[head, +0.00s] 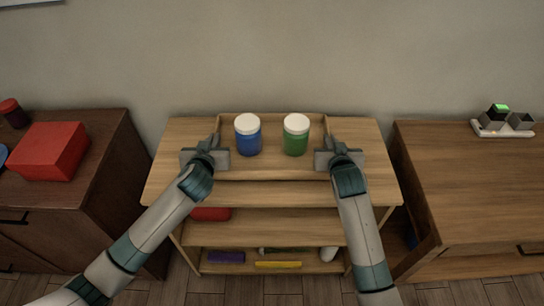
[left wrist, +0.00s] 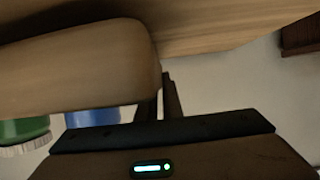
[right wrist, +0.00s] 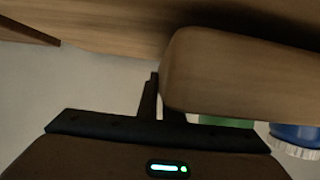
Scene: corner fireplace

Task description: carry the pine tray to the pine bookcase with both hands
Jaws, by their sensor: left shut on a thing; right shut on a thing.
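The pine tray (head: 272,153) is over the top of the pine bookcase (head: 371,160), near the wall. A blue jar (head: 248,138) and a green jar (head: 296,138), both white-lidded, stand upright in it. My left gripper (head: 214,142) is shut on the tray's left side. My right gripper (head: 329,142) is shut on its right side. The wrist views show the tray's rounded side (left wrist: 80,65) (right wrist: 240,75) at each gripper, with pine boards close by. I cannot tell whether the tray's underside touches the bookcase top.
A dark cabinet (head: 105,135) with a red box (head: 48,150) stands left. Lower bookcase shelves hold a red object (head: 210,214), a purple one (head: 226,257) and a yellow one (head: 278,264).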

